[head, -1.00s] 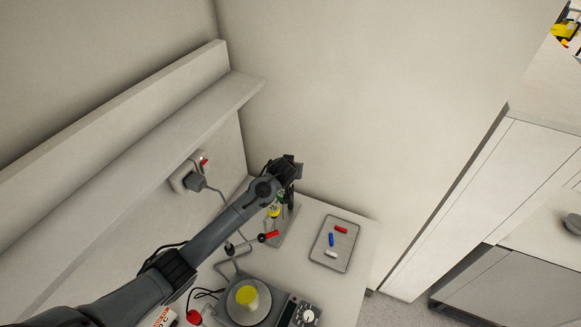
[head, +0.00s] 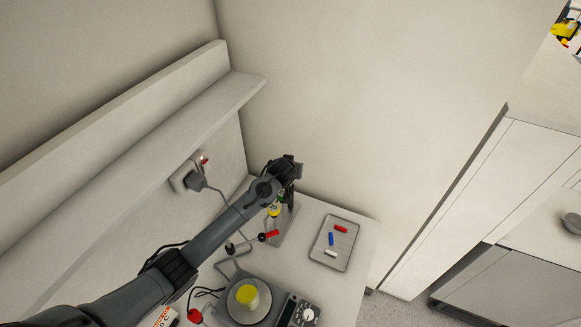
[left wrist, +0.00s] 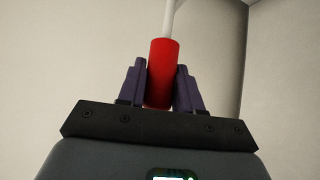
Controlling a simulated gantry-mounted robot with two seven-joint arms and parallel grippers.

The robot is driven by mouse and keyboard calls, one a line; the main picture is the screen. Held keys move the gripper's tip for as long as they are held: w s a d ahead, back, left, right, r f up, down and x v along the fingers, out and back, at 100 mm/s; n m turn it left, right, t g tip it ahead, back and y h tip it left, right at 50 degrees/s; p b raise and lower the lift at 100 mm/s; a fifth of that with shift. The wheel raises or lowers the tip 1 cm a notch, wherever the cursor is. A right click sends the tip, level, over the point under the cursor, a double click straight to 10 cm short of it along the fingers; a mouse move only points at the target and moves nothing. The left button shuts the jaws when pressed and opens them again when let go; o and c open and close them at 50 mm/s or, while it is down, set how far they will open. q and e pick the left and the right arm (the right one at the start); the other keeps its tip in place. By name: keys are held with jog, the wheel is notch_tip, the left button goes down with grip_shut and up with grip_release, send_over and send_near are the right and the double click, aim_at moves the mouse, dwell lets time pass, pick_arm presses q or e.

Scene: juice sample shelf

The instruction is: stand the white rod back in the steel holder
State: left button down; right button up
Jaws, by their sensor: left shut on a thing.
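My left gripper (left wrist: 161,85) is shut on the red grip (left wrist: 161,72) of the white rod (left wrist: 170,18) in the left wrist view. The thin rod runs up from the grip, leaning slightly right, and its far end leaves the picture. In the head view the left gripper (head: 289,190) is over the back of the bench, and the held rod cannot be made out there. A grey metal stand (head: 286,224) is below the gripper, partly hidden by the arm; I cannot tell whether it is the steel holder. My right gripper is not in view.
A tray (head: 345,259) with small red, blue and white bars lies right of the stand. A red-ended piece (head: 270,236) sits beside the arm. A plate device (head: 231,313) with a yellow-topped vessel (head: 246,296) stands in front. A wall and shelf (head: 215,100) bound the left.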

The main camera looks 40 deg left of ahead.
pick_arm(q)
jog(key=shift+f, duration=0.55)
jog(key=c, duration=0.7)
grip_release()
